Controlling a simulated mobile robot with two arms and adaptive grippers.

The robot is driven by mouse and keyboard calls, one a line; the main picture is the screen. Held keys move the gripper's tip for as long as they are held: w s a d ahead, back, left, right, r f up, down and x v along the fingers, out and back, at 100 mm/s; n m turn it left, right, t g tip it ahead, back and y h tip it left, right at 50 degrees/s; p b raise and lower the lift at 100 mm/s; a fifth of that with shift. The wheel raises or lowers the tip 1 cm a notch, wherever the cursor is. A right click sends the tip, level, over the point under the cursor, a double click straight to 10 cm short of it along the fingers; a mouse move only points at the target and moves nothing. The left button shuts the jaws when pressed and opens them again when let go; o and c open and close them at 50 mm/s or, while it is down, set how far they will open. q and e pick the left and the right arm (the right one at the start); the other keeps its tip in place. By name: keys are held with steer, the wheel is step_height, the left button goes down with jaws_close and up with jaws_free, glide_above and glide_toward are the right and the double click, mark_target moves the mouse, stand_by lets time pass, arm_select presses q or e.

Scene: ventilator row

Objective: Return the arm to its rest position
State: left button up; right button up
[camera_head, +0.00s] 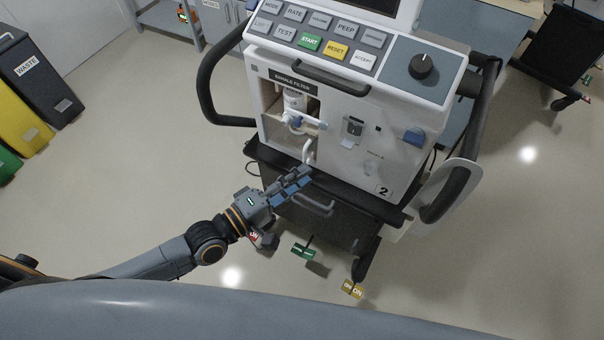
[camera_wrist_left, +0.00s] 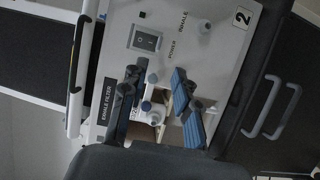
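My left arm (camera_head: 160,258) reaches in from the left in the head view. My left gripper (camera_head: 301,177) is in front of the lower part of the ventilator (camera_head: 381,160), just below the exhale filter bay. In the left wrist view the gripper (camera_wrist_left: 158,95) has its two blue-padded fingers well apart. Nothing is clearly held between them; the white filter fitting (camera_wrist_left: 146,114) shows behind the gap. In the head view the filter (camera_head: 295,103) sits in its open bay with a blue-ended fitting. My right gripper is not in view.
The ventilator has a dark handle (camera_head: 208,88) at its left and another at its right. A dark shelf edge (camera_head: 270,158) and lower drawer lie close to the gripper. Waste bins (camera_head: 38,75) stand at far left. The floor between bins and ventilator is open.

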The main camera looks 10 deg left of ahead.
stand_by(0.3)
arm_select(q)
steer(key=s+a+f+m+g+y+p, duration=0.1)
steer(key=a+f+m+y, duration=0.2)
steer(key=f, duration=0.7)
steer(key=s+a+f+m+g+y, duration=0.1)
steer(key=a+f+g+y, duration=0.15)
steer(key=a+f, duration=0.55)
steer(key=s+a+f+m+g+y+p, duration=0.1)
steer(key=a+f+m+y, duration=0.15)
steer(key=f, duration=0.95)
steer(key=s+a+f+m+g+y, duration=0.1)
steer(key=s+a+f+g+y, duration=0.1)
steer(key=s+f, duration=0.45)
steer(key=s+a+f+m+g+y, duration=0.1)
steer(key=s+a+f+m+g, duration=0.1)
steer(key=s+f, duration=0.45)
steer(key=s+f+m+g, duration=0.1)
steer(key=s+f+g, duration=0.1)
steer(key=s, duration=0.7)
steer(key=s+d+f+m+g+y, duration=0.1)
steer(key=s+f+g, duration=0.1)
steer(key=s, duration=0.6)
steer(key=shift+s+d+f+m+p, duration=0.25)
steer(key=shift+s+f+m+p, duration=0.05)
steer(key=shift+s+m+p, duration=0.05)
